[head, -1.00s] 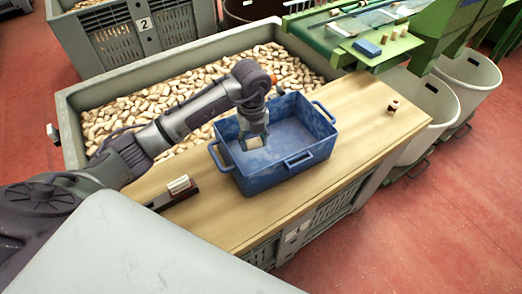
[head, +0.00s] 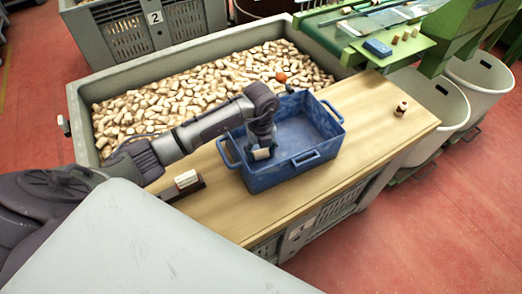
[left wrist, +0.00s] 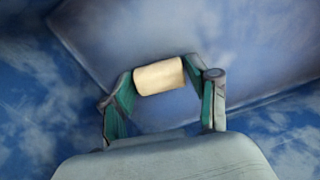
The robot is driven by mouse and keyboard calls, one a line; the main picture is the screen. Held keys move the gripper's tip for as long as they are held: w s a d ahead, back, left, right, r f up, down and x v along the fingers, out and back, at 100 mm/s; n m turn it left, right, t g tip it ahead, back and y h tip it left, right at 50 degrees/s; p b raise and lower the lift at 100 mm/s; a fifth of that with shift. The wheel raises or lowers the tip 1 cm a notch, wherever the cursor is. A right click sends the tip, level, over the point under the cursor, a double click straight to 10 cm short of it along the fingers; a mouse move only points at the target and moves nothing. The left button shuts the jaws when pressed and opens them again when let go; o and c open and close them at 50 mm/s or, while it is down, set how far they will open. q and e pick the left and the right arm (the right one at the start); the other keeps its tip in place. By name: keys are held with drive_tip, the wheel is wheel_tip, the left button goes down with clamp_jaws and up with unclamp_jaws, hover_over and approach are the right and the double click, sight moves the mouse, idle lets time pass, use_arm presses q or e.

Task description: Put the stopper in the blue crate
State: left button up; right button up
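The blue crate (head: 300,160) stands on the wooden bench top, open at the top. My left gripper (head: 262,150) reaches down into its left part. A pale cork stopper (head: 262,154) sits between the fingertips, inside the crate walls. In the left wrist view the stopper (left wrist: 159,76) lies crosswise, an end at each green-padded finger of the gripper (left wrist: 160,78), which looks shut on it. Blue crate surfaces fill the background there. Whether the stopper touches the crate floor cannot be told. My right gripper is not in view.
A dark holder (head: 184,191) with a pale piece lies left of the crate. A small brown-and-white cork (head: 401,108) stands at the bench's right. Behind is a grey bin (head: 82,133) full of corks. The bench front (head: 225,215) is clear.

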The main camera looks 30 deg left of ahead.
sight(261, 151)
use_arm(q)
drive_tip(key=shift+o, duration=0.5)
drive_tip(key=shift+r, duration=0.1)
drive_tip(key=shift+r, duration=0.2)
wheel_tip(261, 151, up, 12)
drive_tip(key=b, duration=0.1)
drive_tip(key=shift+b, duration=0.4)
drive_tip(key=shift+f, duration=0.15)
